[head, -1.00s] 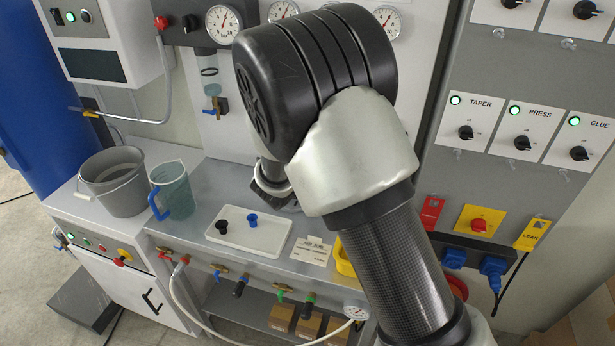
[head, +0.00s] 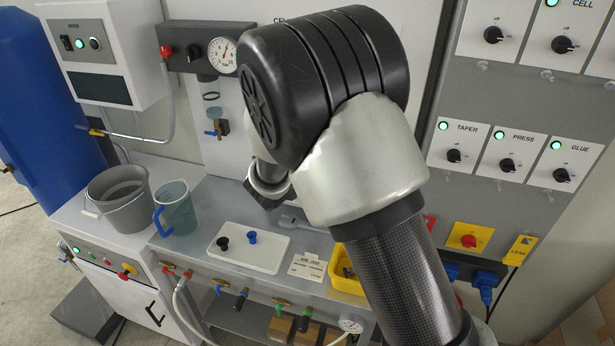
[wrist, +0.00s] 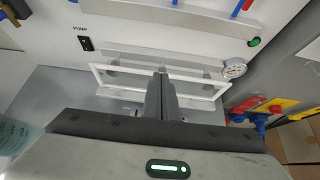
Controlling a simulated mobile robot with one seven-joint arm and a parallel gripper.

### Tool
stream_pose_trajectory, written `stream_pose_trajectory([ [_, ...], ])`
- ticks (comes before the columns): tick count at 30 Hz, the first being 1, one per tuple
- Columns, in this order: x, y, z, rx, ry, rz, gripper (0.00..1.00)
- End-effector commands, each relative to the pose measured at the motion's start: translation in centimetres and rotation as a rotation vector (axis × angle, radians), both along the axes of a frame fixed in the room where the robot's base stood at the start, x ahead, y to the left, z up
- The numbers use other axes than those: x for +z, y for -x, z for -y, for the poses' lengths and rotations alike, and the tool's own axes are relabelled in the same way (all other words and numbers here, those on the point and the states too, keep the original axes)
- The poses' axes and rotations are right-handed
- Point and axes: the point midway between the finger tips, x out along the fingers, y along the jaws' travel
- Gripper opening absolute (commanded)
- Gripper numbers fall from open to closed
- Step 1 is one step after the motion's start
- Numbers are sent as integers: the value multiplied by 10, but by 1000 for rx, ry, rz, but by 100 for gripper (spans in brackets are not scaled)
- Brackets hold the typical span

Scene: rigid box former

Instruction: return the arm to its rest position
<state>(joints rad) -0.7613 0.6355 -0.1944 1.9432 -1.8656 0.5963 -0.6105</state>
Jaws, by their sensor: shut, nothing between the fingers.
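My gripper (wrist: 162,95) shows in the wrist view with its fingers together and nothing between them. It points at the back panel, above a white rectangular frame (wrist: 95,78) near the panel's lower edge. In the head view my arm fills the middle and right of the picture, bent at a large black joint. The fingers are hidden in the head view; only a dark part of the wrist end shows low behind the joint, over the back of the bench.
A grey bucket (head: 121,205) and a clear jug (head: 178,215) stand on the bench's left. A white tray (head: 248,262) with a black and a blue piece lies mid-bench, with a yellow bin (head: 347,287) to its right. Knob panels (head: 507,152) rise at the right.

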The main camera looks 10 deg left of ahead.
Motion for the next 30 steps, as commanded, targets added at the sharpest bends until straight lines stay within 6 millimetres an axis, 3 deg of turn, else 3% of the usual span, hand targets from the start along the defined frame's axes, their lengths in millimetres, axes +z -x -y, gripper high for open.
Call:
stream_pose_trajectory([
  [1,14,1,-1,0,0,-2,0],
  [3,20,2,-2,0,-1,-4,0],
  [11,30,4,1,-16,-14,-5,0],
  [14,47,5,23,-109,-82,8,0],
  [17,80,15,69,-305,-236,39,0],
  [20,118,40,129,-581,-454,82,0],
  [24,158,103,205,-1002,-801,152,0],
  [27,175,157,239,-1288,-1051,195,0],
  [30,186,212,256,-1554,-1305,232,0],
])
